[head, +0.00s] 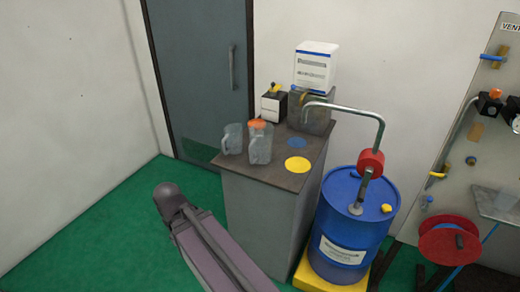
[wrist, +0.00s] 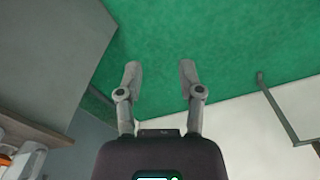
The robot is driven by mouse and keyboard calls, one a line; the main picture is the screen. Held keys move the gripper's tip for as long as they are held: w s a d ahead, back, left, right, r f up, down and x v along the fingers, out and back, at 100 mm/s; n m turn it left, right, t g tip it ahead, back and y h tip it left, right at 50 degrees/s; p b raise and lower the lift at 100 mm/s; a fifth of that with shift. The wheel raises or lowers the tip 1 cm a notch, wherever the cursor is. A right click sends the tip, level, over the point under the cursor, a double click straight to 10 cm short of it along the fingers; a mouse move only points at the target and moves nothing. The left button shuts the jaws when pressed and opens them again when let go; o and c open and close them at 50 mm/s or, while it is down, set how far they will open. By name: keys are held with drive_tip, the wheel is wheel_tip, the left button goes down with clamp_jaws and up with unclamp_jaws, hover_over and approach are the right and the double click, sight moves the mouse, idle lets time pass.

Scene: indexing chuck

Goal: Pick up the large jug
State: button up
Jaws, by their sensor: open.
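Two clear jugs stand side by side on the top of a grey cabinet (head: 252,215). The right jug (head: 260,148) has an orange top and looks the taller of the two. The left jug (head: 233,139) is plain, with its handle on the left, near the cabinet's left edge. In the wrist view my gripper (wrist: 160,75) is open and empty, its fingers apart over green floor. Part of a clear jug (wrist: 29,160) shows at the lower left of that view, well away from the fingers. My gripper cannot be made out in the head view.
Blue and yellow discs (head: 298,165) lie on the cabinet top. Behind are a white container (head: 316,62) and a small box (head: 273,107). A blue drum (head: 350,225) with a bent pipe stands to the right. Green floor (head: 100,240) is open at left.

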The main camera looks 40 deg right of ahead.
drive_tip(key=w+d+r+m+t+h+p, duration=0.1)
drive_tip(key=w+d+r+m+h, duration=0.3)
drive_tip(key=d, duration=0.8)
drive_tip(key=w+d+r+m+t+h+p, duration=0.1)
drive_tip(key=w+d+r+m+h, duration=0.3)
drive_tip(key=d, duration=0.7)
drive_tip(key=w+d+r+m+t+h+p, duration=0.1)
drive_tip(key=w+d+r+m+t+h, duration=0.1)
drive_tip(key=w+d+r+m+h, duration=0.2)
drive_tip(key=w+d+r+m, duration=0.1)
drive_tip(key=w+d+r, duration=0.2)
drive_tip(key=w+d, duration=0.3)
drive_tip(key=shift+w+d+t+p, duration=0.25)
drive_tip(key=shift+d+t+p, duration=0.15)
drive_tip(key=shift+d, duration=0.9)
drive_tip(key=b+x, duration=0.3)
drive_tip(key=x, duration=0.5)
drive_tip(key=shift+d+r, duration=0.1)
drive_tip(key=shift+r, duration=0.05)
